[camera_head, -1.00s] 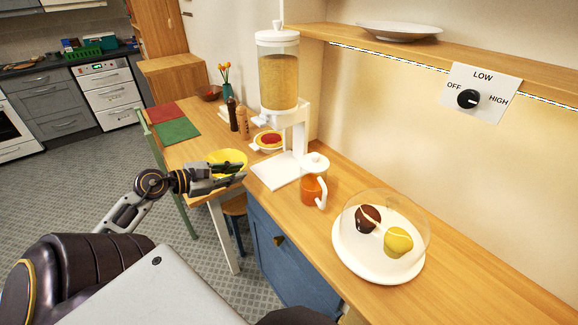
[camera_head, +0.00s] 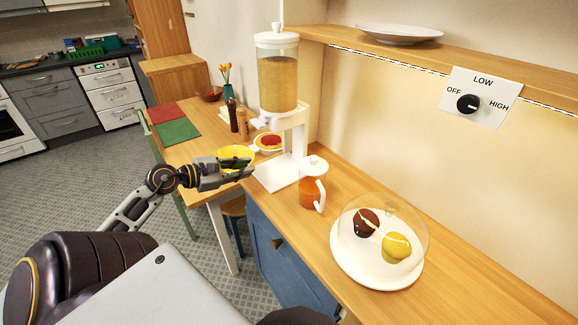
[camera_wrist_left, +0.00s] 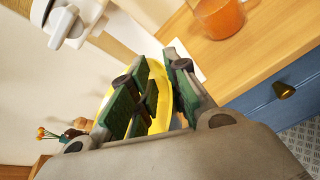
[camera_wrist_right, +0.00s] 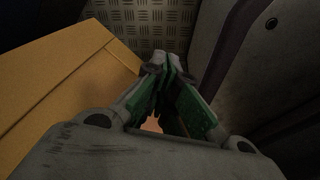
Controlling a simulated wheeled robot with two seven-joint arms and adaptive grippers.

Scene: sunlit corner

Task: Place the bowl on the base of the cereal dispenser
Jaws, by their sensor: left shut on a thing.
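The yellow bowl (camera_head: 235,151) is at the left edge of the counter in the head view, just left of the cereal dispenser's white base (camera_head: 277,179). My left gripper (camera_head: 243,172) is shut on the bowl's near side. In the left wrist view the bowl (camera_wrist_left: 160,96) shows between and behind the green-padded fingers (camera_wrist_left: 156,66), which partly hide it. The cereal dispenser (camera_head: 278,84) stands upright, its clear hopper full of grain, its spout above the base. The base looks empty. My right gripper (camera_wrist_right: 165,70) shows only in its wrist view, its fingertips together, holding nothing visible.
A domed plate of cakes (camera_head: 378,255) is farther right. Behind the bowl are a plate with red food (camera_head: 268,142) and two mills (camera_head: 243,124). A shelf (camera_head: 470,70) juts from the wall.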

